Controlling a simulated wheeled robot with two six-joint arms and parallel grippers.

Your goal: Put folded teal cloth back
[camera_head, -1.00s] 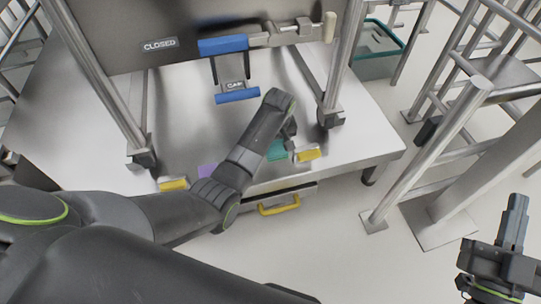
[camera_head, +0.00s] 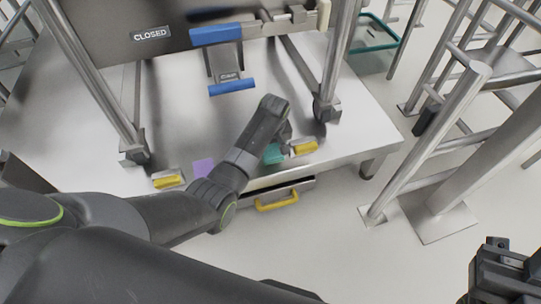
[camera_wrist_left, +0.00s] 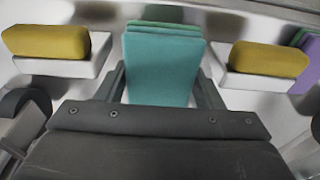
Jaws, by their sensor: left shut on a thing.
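The folded teal cloth (camera_head: 273,154) is at the front edge of the steel table, beside my left gripper (camera_head: 287,140). In the left wrist view the teal cloth (camera_wrist_left: 163,72) sits between the two fingers of my left gripper (camera_wrist_left: 163,90), which is shut on it. More folded teal and green layers show behind its top edge. Whether it touches the table cannot be told. My right gripper (camera_head: 497,250) is at the lower right, away from the table, partly cut off by the frame; its jaw state is unclear.
Yellow pads on pale blocks (camera_head: 304,147) (camera_head: 168,180) lie along the table's front edge. A purple cloth (camera_head: 203,168) lies between them. A drawer with a yellow handle (camera_head: 278,201) is below. A frame with a CLOSED panel (camera_head: 150,35) stands above the table; metal rails (camera_head: 430,140) stand right.

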